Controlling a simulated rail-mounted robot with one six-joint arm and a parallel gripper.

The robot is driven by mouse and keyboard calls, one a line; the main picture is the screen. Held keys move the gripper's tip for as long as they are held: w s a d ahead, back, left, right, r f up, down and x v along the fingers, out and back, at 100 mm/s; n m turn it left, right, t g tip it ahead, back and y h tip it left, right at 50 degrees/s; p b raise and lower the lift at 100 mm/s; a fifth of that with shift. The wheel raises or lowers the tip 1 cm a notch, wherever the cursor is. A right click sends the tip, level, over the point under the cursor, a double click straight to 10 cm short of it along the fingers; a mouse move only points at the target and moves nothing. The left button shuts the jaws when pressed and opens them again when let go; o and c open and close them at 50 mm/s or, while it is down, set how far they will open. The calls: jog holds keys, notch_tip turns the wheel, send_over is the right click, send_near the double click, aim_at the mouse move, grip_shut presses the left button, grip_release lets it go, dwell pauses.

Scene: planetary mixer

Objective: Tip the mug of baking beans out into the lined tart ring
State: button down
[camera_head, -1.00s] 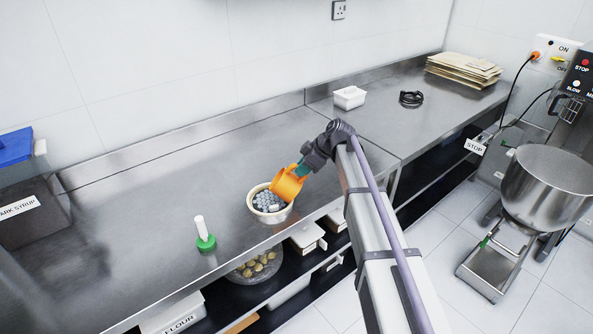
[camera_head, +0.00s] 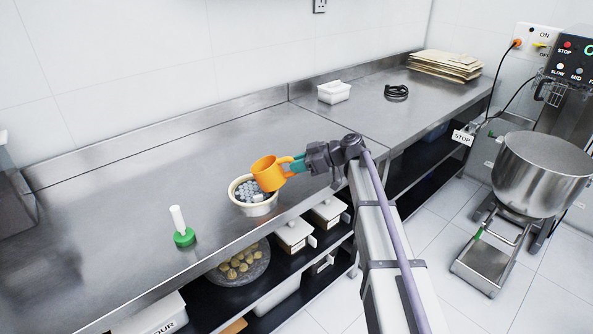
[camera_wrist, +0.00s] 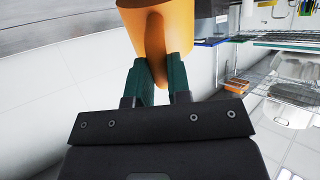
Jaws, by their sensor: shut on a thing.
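The orange mug (camera_head: 267,173) is held by its handle in my gripper (camera_head: 299,163), above the right side of the tart ring. My gripper is shut on the handle, which also shows between the green fingers in the wrist view (camera_wrist: 156,50). The mug is tilted only slightly now, and its inside is hidden from me. The cream tart ring (camera_head: 255,208) stands on the steel counter near its front edge. Grey baking beans (camera_head: 246,189) lie heaped in it, with a small whitish piece among them.
A green-based brush with a white handle (camera_head: 180,226) stands left of the ring. A white tub (camera_head: 333,93), a black cable coil (camera_head: 396,92) and stacked envelopes (camera_head: 446,65) lie at the back right. Mixer bowl (camera_head: 541,172) stands right. The counter behind the ring is clear.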

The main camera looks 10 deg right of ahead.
notch_tip(320, 180, down, 6)
jog(key=t+y+b, duration=0.1)
jog(key=y+b, duration=0.2)
jog(key=b, duration=0.6)
jog(key=shift+d+f+y+b, duration=0.1)
jog(key=shift+f+y+b, duration=0.05)
jog(key=shift+y+b, duration=0.25)
jog(key=shift+f+y+b, duration=0.15)
jog(key=shift+y+b, duration=0.15)
jog(key=shift+b, duration=0.25)
jog(key=shift+r, duration=0.4)
notch_tip(320, 180, up, 4)
jog(key=p, duration=0.4)
jog(key=shift+r, duration=0.1)
notch_tip(320, 180, up, 11)
jog(key=p, duration=1.1)
jog(key=shift+r+p, duration=0.15)
jog(key=shift+p, duration=0.25)
